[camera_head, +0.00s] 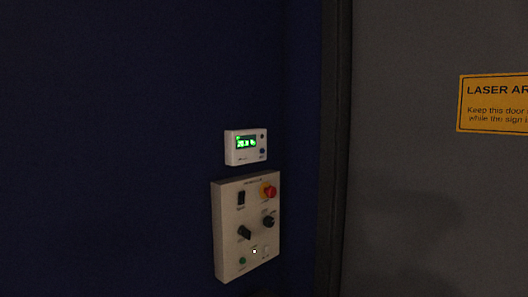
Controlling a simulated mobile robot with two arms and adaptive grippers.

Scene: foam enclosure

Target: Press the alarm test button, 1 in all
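A small white display unit (246,147) with a lit green readout is fixed to the dark blue wall. It has two small dark buttons (262,144) on its right side. Below it is a pale control panel (226,222). The labels are too small to read, so I cannot tell which one is the alarm test button. Neither gripper is in view.
A dark vertical frame edge (333,150) stands right of the panel. Beyond it is a grey door-like surface (420,160) with a yellow laser sign (495,103), cut off by the picture's edge. Soft shadows fall on its lower part. The wall to the left is bare.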

